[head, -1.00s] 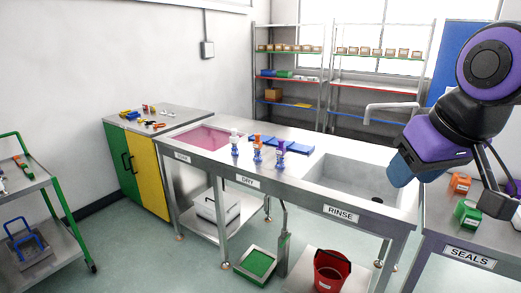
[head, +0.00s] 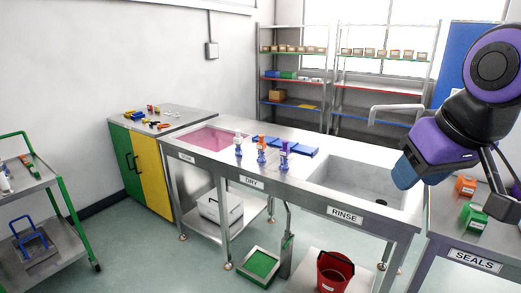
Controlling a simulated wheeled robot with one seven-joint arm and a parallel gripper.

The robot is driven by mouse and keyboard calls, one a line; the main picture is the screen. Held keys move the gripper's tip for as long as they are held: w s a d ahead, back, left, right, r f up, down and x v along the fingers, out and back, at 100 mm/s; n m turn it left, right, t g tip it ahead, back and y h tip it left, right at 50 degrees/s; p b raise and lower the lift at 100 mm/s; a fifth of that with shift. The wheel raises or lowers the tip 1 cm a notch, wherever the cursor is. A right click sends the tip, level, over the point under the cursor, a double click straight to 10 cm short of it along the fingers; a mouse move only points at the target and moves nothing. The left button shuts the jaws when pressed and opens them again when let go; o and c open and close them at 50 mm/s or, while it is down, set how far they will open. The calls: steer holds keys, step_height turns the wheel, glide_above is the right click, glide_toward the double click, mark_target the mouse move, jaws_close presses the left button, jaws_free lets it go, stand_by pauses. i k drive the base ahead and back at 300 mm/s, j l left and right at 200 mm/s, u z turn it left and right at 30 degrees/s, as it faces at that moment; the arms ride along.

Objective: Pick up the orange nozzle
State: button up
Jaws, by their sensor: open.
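The orange nozzle (head: 261,142) stands upright on a blue base in the DRY section of the steel counter, in the head view. A white nozzle (head: 238,139) is on its left and a purple nozzle (head: 284,148) on its right, each on a similar blue base. My gripper (head: 503,203) is at the right edge of the head view, partly cut off, well to the right of the orange nozzle. It is open, and I see nothing held in it.
Orange (head: 466,186) and green (head: 473,216) blocks sit on the SEALS table (head: 440,218). A trolley (head: 62,238) stands at left.

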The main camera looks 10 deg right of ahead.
mark_target(262, 145)
steer(key=i+j+z, duration=0.2)
steer(key=i+j, duration=0.75)
steer(key=i+j+z, duration=0.15)
steer(key=i+j, duration=0.95)
